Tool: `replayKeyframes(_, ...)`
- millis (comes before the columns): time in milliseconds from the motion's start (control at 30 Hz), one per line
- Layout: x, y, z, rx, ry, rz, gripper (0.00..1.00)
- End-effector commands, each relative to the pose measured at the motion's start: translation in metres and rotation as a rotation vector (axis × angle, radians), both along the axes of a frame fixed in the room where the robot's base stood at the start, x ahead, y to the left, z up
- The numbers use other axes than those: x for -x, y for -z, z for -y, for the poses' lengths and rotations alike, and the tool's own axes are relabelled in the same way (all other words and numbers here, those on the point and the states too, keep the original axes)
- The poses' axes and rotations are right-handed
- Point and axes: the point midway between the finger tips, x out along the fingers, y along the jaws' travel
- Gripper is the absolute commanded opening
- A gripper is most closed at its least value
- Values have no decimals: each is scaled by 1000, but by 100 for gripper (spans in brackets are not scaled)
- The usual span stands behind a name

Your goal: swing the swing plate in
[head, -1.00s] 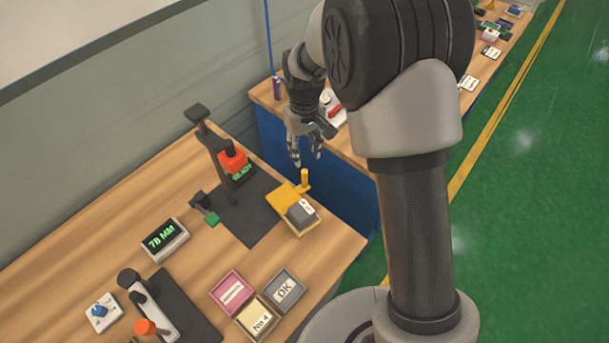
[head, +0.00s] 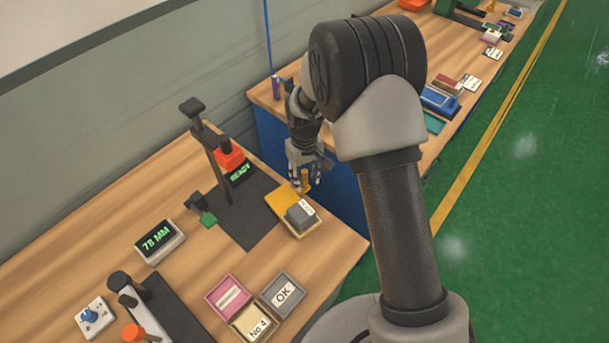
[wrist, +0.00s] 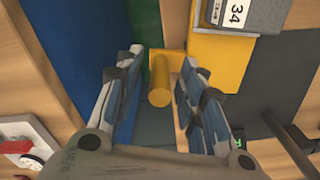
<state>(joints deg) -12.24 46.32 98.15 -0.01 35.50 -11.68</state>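The swing plate (head: 283,200) is yellow and sits at the right edge of the near bench. It carries an upright yellow peg (head: 304,178). A tray with a grey block (head: 301,214) lies against the plate. My gripper (head: 305,173) is at the peg with its fingers pointing down. In the wrist view my gripper (wrist: 161,56) is open, one finger on each side of the peg (wrist: 161,88). A gap shows on the left finger's side; whether the right finger touches the peg I cannot tell. The plate (wrist: 225,75) shows right of the fingers.
A dark mat (head: 245,225) with a black press stand (head: 225,170) and its red part is left of the plate. A green-tipped clamp (head: 207,217) stands beside it. Small trays (head: 283,293) lie in front. Behind is another bench (head: 262,95) with a blue side.

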Motion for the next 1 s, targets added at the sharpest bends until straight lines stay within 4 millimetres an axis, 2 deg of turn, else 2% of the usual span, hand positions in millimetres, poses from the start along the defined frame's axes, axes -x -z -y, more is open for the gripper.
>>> replayKeyframes(67, 0, 0, 0, 0, 0, 0, 32)
replayKeyframes(533, 0, 0, 0, 0, 0, 0, 1)
replayKeyframes(1000, 0, 0, 0, 0, 0, 0, 0)
